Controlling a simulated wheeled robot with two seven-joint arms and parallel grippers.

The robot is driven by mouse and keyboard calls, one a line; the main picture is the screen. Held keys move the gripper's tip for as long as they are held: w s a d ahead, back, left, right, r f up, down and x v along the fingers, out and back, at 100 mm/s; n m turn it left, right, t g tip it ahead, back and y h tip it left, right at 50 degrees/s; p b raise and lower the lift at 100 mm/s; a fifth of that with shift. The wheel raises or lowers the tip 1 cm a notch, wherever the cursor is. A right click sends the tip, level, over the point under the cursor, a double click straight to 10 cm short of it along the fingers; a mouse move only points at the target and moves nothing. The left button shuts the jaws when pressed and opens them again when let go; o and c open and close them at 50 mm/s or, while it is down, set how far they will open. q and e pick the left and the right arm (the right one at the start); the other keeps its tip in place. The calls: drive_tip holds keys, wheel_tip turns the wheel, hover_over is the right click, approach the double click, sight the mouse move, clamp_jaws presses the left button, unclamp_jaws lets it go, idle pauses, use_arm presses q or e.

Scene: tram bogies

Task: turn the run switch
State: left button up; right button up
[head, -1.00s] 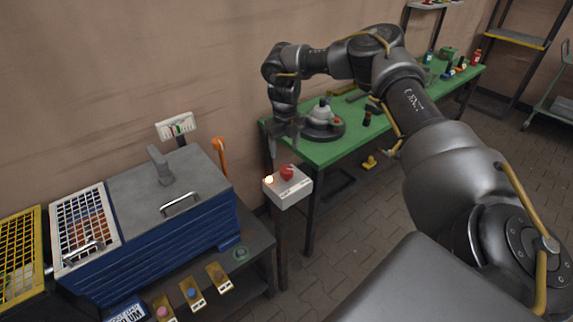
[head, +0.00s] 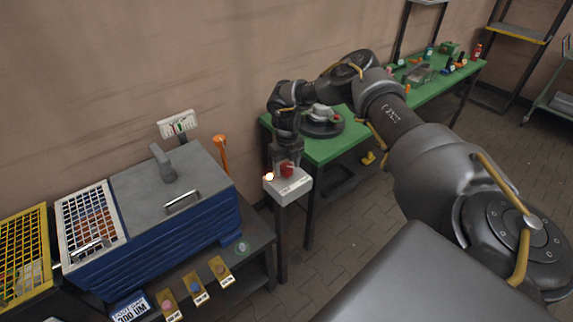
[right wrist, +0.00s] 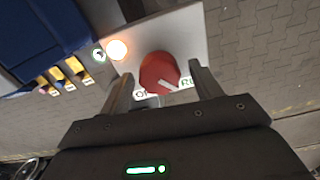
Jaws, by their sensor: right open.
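The run switch is a red knob (head: 287,169) on a white box on a post. It also shows in the right wrist view (right wrist: 159,72), with a pale pointer mark aimed toward the lower right, near lettering that starts with "R". Lettering starting with "O" is at its lower left. A lit lamp (right wrist: 117,50) is on the same box face. My right gripper (head: 287,165) is open and points down at the box. Its fingers (right wrist: 159,85) stand on either side of the knob; I cannot tell whether they touch it. My left gripper is not in view.
A green table (head: 345,145) with a round grey device is behind the box.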

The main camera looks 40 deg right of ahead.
drive_tip(key=shift+f, duration=0.2)
drive_tip(key=shift+c, duration=0.3)
drive_tip(key=c, duration=0.9)
